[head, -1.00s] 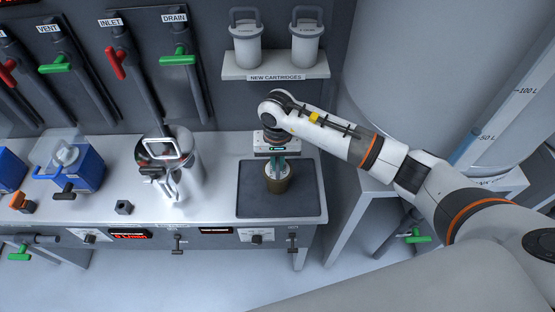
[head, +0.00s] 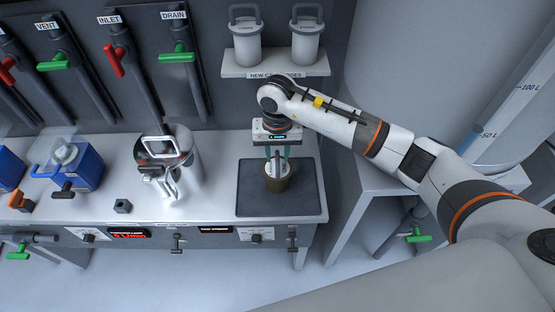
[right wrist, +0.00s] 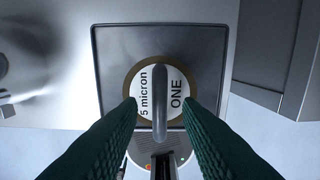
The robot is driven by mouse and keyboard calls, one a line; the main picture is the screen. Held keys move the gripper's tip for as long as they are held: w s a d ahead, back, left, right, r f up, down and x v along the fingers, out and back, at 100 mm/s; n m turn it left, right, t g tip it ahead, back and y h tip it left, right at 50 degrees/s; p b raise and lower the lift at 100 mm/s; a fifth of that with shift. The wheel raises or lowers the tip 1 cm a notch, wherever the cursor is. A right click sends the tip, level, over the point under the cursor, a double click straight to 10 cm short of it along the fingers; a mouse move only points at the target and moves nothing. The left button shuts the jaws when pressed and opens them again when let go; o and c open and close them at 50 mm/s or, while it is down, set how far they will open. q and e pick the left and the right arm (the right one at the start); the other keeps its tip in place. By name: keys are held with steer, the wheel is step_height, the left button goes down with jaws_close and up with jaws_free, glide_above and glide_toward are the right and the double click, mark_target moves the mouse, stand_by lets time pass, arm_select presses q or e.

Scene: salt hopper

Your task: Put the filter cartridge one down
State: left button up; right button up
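The filter cartridge one (head: 278,184) is a short brown-rimmed cylinder with a pale top and a grey loop handle. It stands upright on the dark tray (head: 250,206) at the right end of the bench. In the right wrist view its top (right wrist: 176,110) reads "5 micron" and "ONE". My right gripper (head: 277,160) is above it, its green fingers apart on either side of the handle. The right wrist view shows the gripper (right wrist: 162,104) with gaps between the fingers and the handle. My left gripper is not in view.
A shiny metal housing (head: 186,180) with a clamp stands left of the tray. Two white cartridges (head: 247,44) sit on the shelf behind. A blue container (head: 84,172) and a small dark block (head: 123,206) are further left. The tray around the cartridge is clear.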

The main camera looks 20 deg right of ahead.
step_height(320, 180, up, 9)
steer(key=b, duration=0.1)
steer(key=shift+f, duration=0.1)
